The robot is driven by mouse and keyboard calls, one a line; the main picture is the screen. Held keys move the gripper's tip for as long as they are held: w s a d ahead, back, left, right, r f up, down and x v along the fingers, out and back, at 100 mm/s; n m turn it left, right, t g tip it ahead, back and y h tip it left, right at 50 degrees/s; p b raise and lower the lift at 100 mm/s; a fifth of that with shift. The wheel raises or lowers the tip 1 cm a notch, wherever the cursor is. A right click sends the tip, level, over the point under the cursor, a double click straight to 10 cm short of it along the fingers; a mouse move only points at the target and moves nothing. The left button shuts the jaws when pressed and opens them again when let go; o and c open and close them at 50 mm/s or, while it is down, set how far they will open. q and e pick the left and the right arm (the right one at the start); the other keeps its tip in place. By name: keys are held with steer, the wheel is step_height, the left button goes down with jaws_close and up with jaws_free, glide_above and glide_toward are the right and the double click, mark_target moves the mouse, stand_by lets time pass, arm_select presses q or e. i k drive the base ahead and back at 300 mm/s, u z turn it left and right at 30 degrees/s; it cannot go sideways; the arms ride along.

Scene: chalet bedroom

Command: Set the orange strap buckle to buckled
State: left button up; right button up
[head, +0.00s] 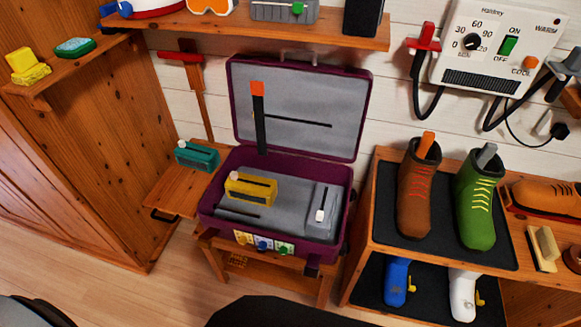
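An open purple suitcase (363,105) with a grey lining stands on a low wooden stool, its lid raised against the wall. An orange buckle piece (257,88) is at the top end of a black strap (261,130). The strap runs upright in front of the left part of the lid's lining, its lower end near the hinge side. The orange piece appears joined to nothing else. A thin dark line (300,122) crosses the lid lining to the right of the strap. Neither of my grippers is in view.
The case holds a yellow box (250,188) and a grey box with a white slider (322,208). A teal box (197,155) sits on a bench to the left. A shelf (330,32) overhangs the lid. A boot rack (372,215) stands close on the right.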

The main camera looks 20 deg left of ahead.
mark_target(257, 88)
steer(key=z, duration=3.25)
steer(key=k, duration=2.15)
steer(key=u, duration=2.3)
steer(key=i, duration=0.5)
steer(key=z, duration=0.1)
